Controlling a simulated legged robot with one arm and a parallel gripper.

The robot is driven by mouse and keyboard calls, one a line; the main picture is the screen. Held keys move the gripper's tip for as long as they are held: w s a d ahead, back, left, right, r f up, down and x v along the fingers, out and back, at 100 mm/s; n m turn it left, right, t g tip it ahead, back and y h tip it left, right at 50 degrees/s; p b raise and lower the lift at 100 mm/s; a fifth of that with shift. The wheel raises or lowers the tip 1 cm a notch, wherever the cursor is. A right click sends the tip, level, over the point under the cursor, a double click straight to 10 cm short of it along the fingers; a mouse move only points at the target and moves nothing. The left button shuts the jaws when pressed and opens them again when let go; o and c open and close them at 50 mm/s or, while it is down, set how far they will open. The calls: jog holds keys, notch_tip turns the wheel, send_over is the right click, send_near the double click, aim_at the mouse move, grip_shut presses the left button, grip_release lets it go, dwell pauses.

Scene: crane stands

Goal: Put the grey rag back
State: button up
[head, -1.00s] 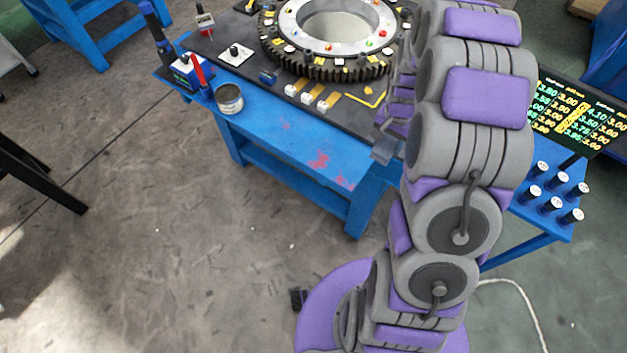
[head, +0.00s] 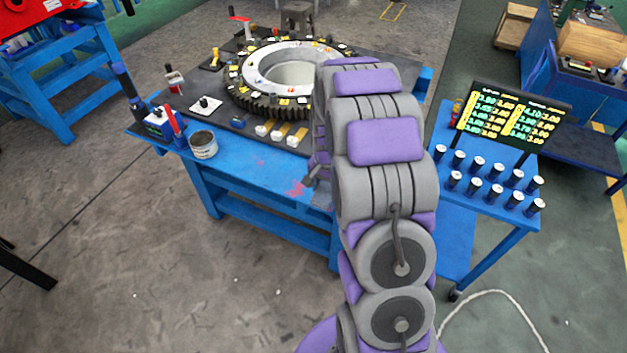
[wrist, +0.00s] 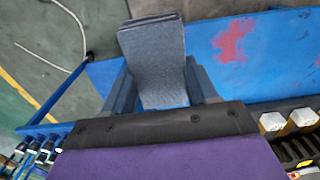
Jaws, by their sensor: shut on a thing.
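The grey rag (wrist: 154,62) shows in the wrist view as a flat, folded grey piece between the two fingers of my gripper (wrist: 160,88). My gripper is shut on it. The rag sticks out past the fingertips, beside the edge of the blue table (wrist: 262,58). In the head view my arm hides most of the gripper, and I cannot make out the rag there.
The blue table (head: 255,190) carries a large toothed ring (head: 262,103), a tin can (head: 203,144) and small tools. A side table at the right holds several dark bottles (head: 495,185) and a lit number display (head: 511,117). Open floor lies at the left.

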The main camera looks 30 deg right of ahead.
jog(key=w, duration=0.2)
jog(key=w+b, duration=0.1)
jog(key=w, duration=0.5)
jog(key=shift+d+f, duration=0.25)
jog(key=shift+f, duration=0.15)
jog(key=shift+f+b, duration=0.8)
jog(key=shift+f, duration=1)
jog(key=o, duration=1.1)
jog(key=shift+r, duration=0.15)
